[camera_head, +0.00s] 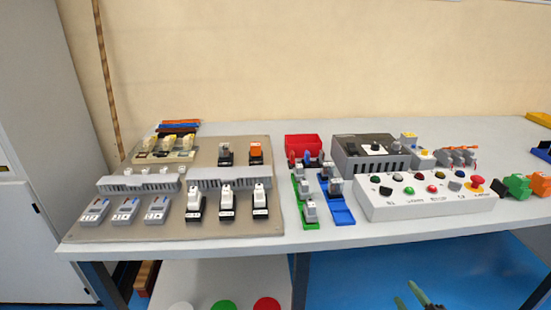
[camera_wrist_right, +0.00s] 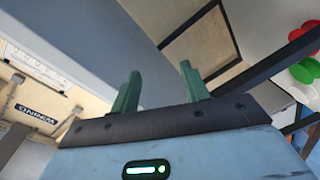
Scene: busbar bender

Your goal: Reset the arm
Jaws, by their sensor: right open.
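My right gripper (camera_head: 417,296) shows only as green fingertips at the bottom edge of the head view, low in front of the table and below its top. In the right wrist view the right gripper (camera_wrist_right: 160,85) has its two green fingers well apart, with nothing between them. It touches nothing that I can see. My left gripper is not in view.
The white table (camera_head: 330,238) holds a beige component board (camera_head: 150,225), a red bin (camera_head: 303,144), a grey device (camera_head: 370,158) and a white button panel (camera_head: 425,200). Green and red round things (camera_head: 267,304) sit below. Blue floor lies under the table.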

